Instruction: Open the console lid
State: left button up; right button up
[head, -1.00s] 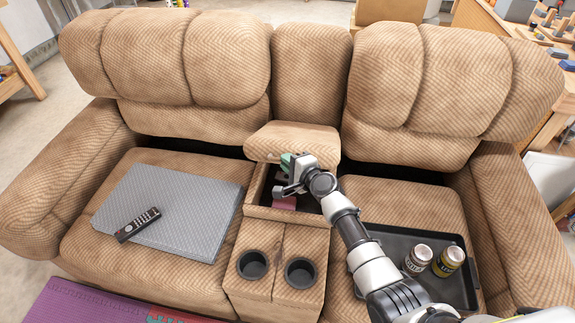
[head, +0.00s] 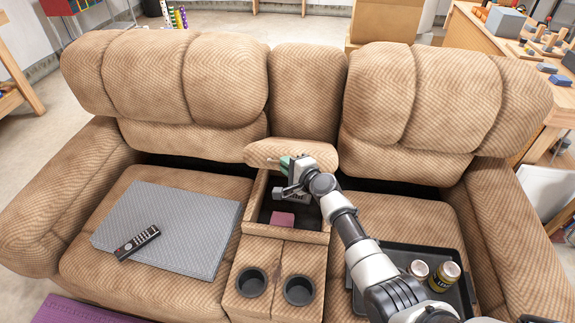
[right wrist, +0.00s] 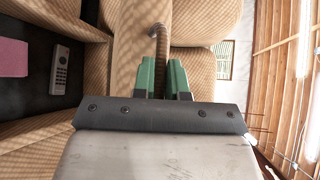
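The console lid (head: 265,152), tan and padded, stands raised at the back of the console between the two seats. The console bin (head: 258,228) is uncovered and dark inside. My right gripper (head: 288,163) is at the lid's front edge, above the bin. In the right wrist view its green fingertips (right wrist: 160,78) are close together around a narrow brown tab (right wrist: 158,45) at the lid; they look closed on it, though the contact is partly hidden. A pink block (head: 283,219) lies in the bin, with a grey remote (right wrist: 60,70) beside it. My left gripper is out of view.
Two cup holders (head: 251,282) are in front of the bin. A grey board (head: 180,215) with a dark remote (head: 137,243) lies on the left seat. A black tray (head: 405,255) with two cans (head: 444,277) is on the right seat, beside my right arm.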

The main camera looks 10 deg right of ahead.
jog(key=o, duration=0.4)
jog(key=p+v, duration=0.2)
jog(key=v, duration=0.9)
jog(key=shift+w+r+p, duration=0.1)
jog(key=shift+p, duration=0.3)
